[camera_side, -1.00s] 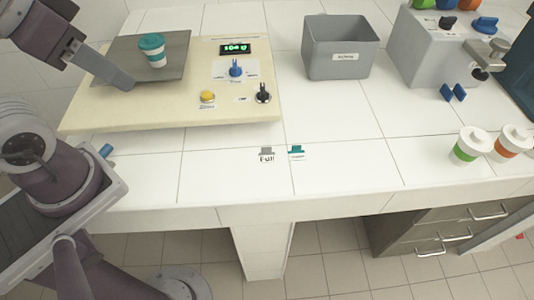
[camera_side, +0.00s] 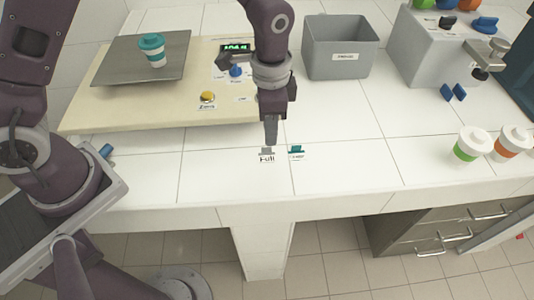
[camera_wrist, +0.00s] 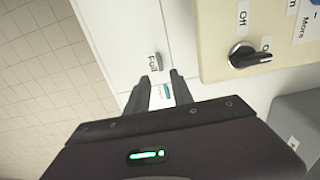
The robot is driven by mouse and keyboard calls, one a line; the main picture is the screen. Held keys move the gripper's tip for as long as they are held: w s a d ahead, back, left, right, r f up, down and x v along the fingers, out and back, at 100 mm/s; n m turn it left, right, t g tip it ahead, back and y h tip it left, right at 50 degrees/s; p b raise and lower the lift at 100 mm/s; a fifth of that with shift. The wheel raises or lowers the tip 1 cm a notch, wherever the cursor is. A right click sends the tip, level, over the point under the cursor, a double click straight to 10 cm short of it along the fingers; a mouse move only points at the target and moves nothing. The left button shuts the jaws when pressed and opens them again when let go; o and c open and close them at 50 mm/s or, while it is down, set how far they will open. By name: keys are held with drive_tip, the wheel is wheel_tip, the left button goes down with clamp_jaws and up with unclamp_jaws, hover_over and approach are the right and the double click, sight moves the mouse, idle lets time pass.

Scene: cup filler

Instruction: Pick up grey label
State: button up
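The grey label (camera_side: 267,154) lies near the front of the white tiled counter, with a grey tab and the word "Full". My gripper (camera_side: 271,141) points down just above and behind it, apparently not holding it. In the wrist view the grey label (camera_wrist: 155,62) is just beyond the fingertips. My gripper (camera_wrist: 158,82) is open there, with a clear gap between its fingers. A teal label (camera_side: 296,153) lies just right of the grey one; in the wrist view the teal label (camera_wrist: 166,93) shows between the fingers.
A cream panel (camera_side: 130,110) with knobs and a teal-lidded cup (camera_side: 152,50) on a grey plate is behind left. A grey bin (camera_side: 340,60) stands at the back. Two cups, green-banded (camera_side: 472,146) and orange-banded (camera_side: 511,144), stand right. The counter around the labels is mostly clear.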

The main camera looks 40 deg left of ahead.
sight(267, 148)
drive_tip(key=f, duration=0.4)
drive_tip(key=a+f, duration=0.1)
drive_tip(key=f, duration=0.1)
drive_tip(key=shift+s, duration=0.1)
clamp_jaws()
